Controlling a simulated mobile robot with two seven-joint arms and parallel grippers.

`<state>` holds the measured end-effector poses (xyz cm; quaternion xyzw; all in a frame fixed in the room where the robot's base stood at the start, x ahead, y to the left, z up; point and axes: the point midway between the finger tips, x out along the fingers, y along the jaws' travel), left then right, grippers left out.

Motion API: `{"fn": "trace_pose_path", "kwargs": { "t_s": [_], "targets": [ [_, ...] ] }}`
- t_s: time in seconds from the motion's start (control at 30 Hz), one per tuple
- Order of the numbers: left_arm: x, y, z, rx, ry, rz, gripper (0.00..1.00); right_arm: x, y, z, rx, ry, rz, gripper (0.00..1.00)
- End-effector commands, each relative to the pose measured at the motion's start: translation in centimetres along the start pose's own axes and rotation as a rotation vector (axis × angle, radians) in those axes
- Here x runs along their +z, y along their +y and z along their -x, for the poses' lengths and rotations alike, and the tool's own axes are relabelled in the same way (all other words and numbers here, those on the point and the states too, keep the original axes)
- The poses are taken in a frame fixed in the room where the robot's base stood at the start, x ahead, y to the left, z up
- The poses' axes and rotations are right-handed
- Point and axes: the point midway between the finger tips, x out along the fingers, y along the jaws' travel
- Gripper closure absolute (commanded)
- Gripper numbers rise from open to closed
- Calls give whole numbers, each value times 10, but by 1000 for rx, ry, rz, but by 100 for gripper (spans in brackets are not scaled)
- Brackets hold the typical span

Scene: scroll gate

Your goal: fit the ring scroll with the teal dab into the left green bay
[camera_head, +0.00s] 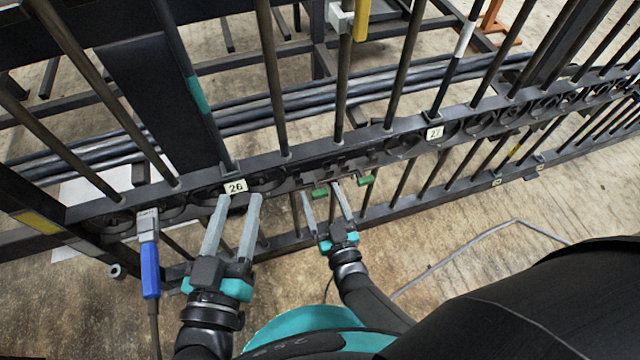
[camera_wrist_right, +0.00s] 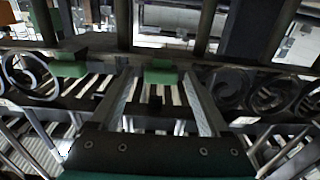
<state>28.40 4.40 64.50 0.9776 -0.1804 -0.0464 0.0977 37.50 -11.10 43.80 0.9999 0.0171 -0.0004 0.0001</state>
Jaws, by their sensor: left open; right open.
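Two green blocks mark the bays on the gate rail in the head view, the left one (camera_head: 320,193) and the right one (camera_head: 365,180). My right gripper (camera_head: 321,190) is open and empty, its fingertips close to the left block in that view. In the right wrist view one green block (camera_wrist_right: 160,72) shows between my fingers (camera_wrist_right: 162,88), another (camera_wrist_right: 68,65) to their left. My left gripper (camera_head: 239,198) is open, its fingertips just below the 26 plate, with nothing clearly between them. I cannot make out a teal dab on any scroll.
The rail carries number plates 26 (camera_head: 235,187) and 27 (camera_head: 434,132), with dark scrolls (camera_head: 490,120) along it. Upright bars cross it. A blue-handled tool (camera_head: 150,270) hangs left of my left gripper. One post has a teal band (camera_head: 197,95).

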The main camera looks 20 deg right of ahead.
Motion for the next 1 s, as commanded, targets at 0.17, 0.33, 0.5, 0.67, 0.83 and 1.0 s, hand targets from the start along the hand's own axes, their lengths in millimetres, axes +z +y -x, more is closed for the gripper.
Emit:
{"fn": "trace_pose_path", "kwargs": {
  "t_s": [0.17,0.33,0.5,0.67,0.83,1.0],
  "targets": [
    [0,0,0,0,0,0,50,0,-1,1,0,-1,0,20],
    [1,0,1,0,-1,1,50,0,0,0,0,-1,0,30],
    [1,0,1,0,-2,2,50,0,0,0,0,0,0,49],
    [1,0,1,0,-2,2,50,0,0,0,0,0,0,67],
    [1,0,1,0,-2,2,50,0,0,0,0,0,0,86],
    [1,1,1,0,-2,2,50,0,0,0,0,0,0,100]
  ]
}}
